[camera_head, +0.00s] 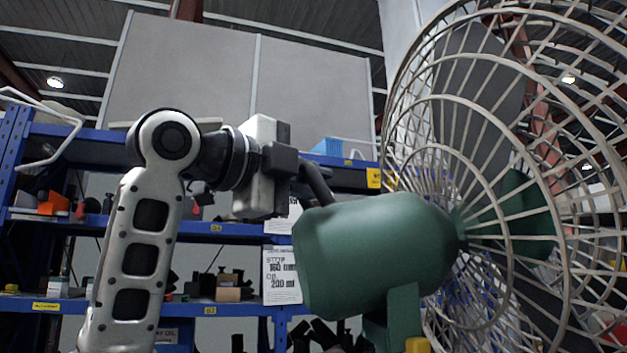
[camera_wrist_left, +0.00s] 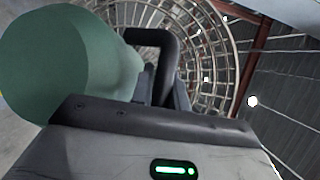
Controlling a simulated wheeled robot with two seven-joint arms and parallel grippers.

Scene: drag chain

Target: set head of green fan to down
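The green fan's motor housing (camera_head: 375,250) fills the lower middle of the head view, with its wire cage (camera_head: 500,150) on the right. The head faces right, with its axis tilted slightly upward in the picture. A black handle (camera_head: 318,185) stands on top of the housing. My left gripper (camera_head: 292,163) is at the handle's upper end. In the left wrist view, the housing (camera_wrist_left: 70,65) is at left and the handle (camera_wrist_left: 150,38) rises just ahead of my fingers (camera_wrist_left: 165,92). Whether they are closed on it is unclear. My right gripper is not visible.
Blue shelving (camera_head: 235,240) with boxes and small parts stands behind my left arm. White signs (camera_head: 282,275) hang on it. Large grey panels (camera_head: 190,75) rise above the shelves. The fan cage blocks the space to the right.

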